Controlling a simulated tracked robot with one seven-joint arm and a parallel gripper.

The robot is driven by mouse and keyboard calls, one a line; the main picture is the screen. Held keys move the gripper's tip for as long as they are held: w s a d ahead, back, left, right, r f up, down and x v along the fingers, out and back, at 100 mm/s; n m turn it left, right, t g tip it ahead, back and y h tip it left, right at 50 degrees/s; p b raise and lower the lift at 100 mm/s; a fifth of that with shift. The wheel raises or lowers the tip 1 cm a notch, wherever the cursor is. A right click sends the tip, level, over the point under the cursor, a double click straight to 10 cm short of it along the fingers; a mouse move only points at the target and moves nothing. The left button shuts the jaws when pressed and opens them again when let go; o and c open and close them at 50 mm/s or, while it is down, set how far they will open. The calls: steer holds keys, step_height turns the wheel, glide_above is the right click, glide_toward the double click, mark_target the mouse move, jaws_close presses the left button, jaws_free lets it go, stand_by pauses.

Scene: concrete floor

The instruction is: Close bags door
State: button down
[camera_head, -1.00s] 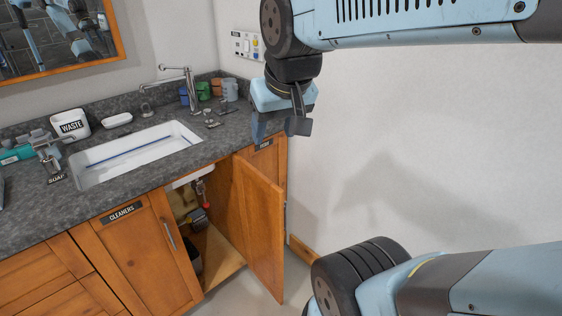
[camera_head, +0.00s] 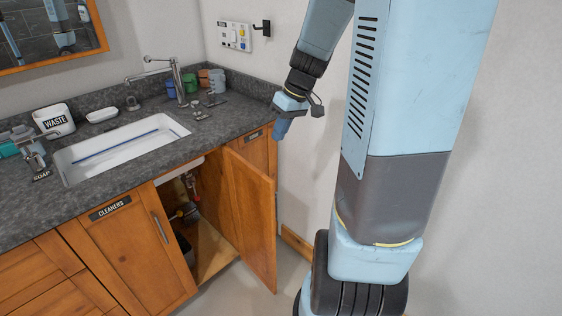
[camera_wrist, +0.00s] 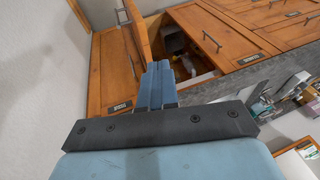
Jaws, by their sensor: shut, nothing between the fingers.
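The open cabinet door (camera_head: 252,215) is a wooden panel under the sink counter, swung outward so the compartment (camera_head: 196,228) behind it shows. Pipes, a yellowish item and dark items are inside; any label on this door is not visible. My gripper (camera_head: 281,132) is shut and empty, pointing down in the air beside the counter's right end, above and right of the door's top edge, apart from it. In the wrist view my gripper's blue fingers (camera_wrist: 157,75) are together, with the open door (camera_wrist: 138,28) seen edge-on beyond them.
The closed CLEANERS door (camera_head: 130,250) stands left of the opening. The grey counter (camera_head: 100,170) holds a white sink (camera_head: 120,148), a tap (camera_head: 178,80) and cups. A wall with a switch panel (camera_head: 234,36) is behind. Floor is clear in front of the door.

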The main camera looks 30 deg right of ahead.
steer(key=w+d+f+t+y, duration=0.1)
steer(key=w+d+f+y, duration=0.2)
steer(key=d+f, duration=0.75)
steer(key=a+f, duration=0.8)
steer(key=a, duration=0.1)
steer(key=shift+w+a+f+n, duration=0.2)
steer(key=shift+w+f+n, duration=0.05)
steer(key=shift+w+n, duration=0.2)
